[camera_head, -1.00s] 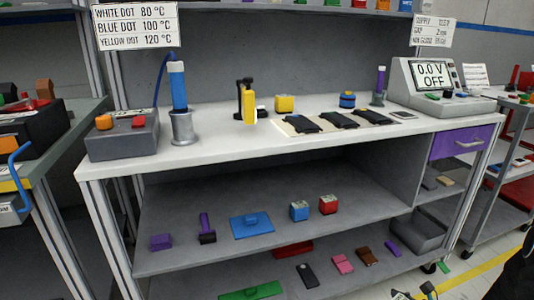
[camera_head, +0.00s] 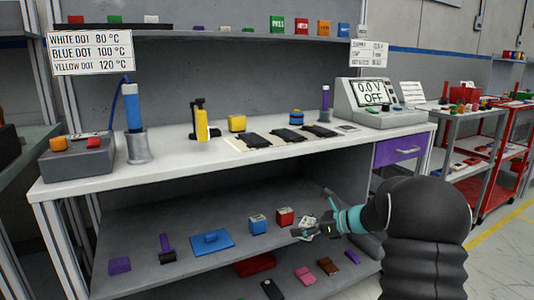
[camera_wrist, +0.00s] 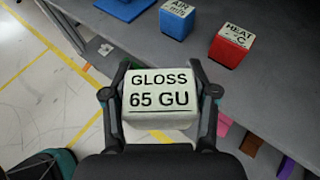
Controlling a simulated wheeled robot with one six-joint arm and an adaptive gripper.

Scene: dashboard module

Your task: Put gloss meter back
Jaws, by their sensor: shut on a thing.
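The gloss meter (camera_wrist: 158,98) is a small block with a pale top label reading "GLOSS 65 GU". My gripper (camera_head: 314,220) is shut on it, one finger on each side in the wrist view. In the head view the meter's label (camera_head: 308,228) shows between the fingers, in front of the bench's lower shelf and right of the red meter. The blue "AIR" meter (camera_head: 258,224) and the red "HEAT" meter (camera_head: 285,216) stand on that shelf. In the wrist view these are the blue meter (camera_wrist: 175,24) and the red meter (camera_wrist: 228,50).
The lower shelf (camera_head: 140,275) also bears a blue flat piece (camera_head: 211,241) and purple items at left. A still lower level holds a red piece (camera_head: 255,265) and pink and brown items. The worktop (camera_head: 185,160) holds tools and a meter with a screen (camera_head: 372,88).

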